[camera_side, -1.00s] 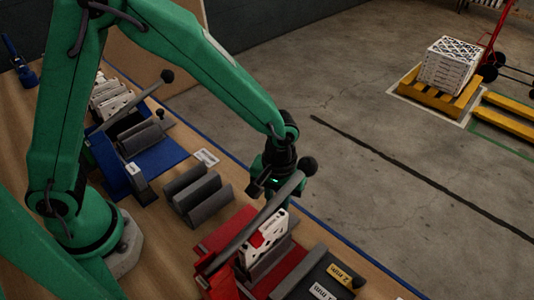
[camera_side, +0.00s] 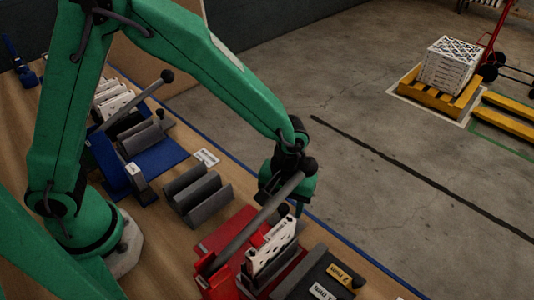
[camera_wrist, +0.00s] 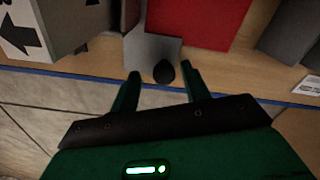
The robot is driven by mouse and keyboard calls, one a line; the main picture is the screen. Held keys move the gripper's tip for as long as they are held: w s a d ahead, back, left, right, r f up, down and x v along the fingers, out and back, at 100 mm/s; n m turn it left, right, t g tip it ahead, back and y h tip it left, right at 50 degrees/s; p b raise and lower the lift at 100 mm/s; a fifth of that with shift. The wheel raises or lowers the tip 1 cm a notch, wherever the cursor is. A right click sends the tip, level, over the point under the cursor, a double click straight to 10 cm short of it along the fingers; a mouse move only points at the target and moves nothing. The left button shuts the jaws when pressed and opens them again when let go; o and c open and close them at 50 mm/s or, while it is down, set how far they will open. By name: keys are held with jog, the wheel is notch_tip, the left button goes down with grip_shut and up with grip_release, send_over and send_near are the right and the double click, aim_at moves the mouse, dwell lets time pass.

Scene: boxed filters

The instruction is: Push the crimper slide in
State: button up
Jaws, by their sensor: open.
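The red-based crimper (camera_side: 222,236) stands at the front of the bench. A long grey lever (camera_side: 256,222) with a black knob (camera_side: 309,164) rises over it. The red base (camera_wrist: 205,20) lies beyond. In the side view my gripper is behind the lever and its fingertips are largely hidden.
A blue fixture (camera_side: 163,158) with its own lever stands farther back. Grey ridged blocks (camera_side: 205,205) sit between the fixtures. Dark blocks with a yellow label (camera_side: 347,274) stand at the right. A white arrow-marked box (camera_wrist: 35,28) shows in the wrist view. The blue-lined bench edge is close.

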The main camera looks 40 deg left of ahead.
jog(key=shift+a, duration=0.1)
jog(key=shift+a, duration=0.75)
jog(key=a, duration=0.4)
jog(key=shift+r, duration=0.1)
notch_tip(320, 180, up, 8)
jog(key=s+a+r+m+t, duration=0.1)
jog(key=s+a+r+t, duration=0.1)
jog(key=s+a+r, duration=0.2)
jog(key=s+a+r+m+t, duration=0.2)
jog(key=s+a+r, duration=0.2)
jog(key=a+r, duration=0.4)
jog(key=shift+a, duration=1.25)
jog(key=shift+s+r, duration=0.1)
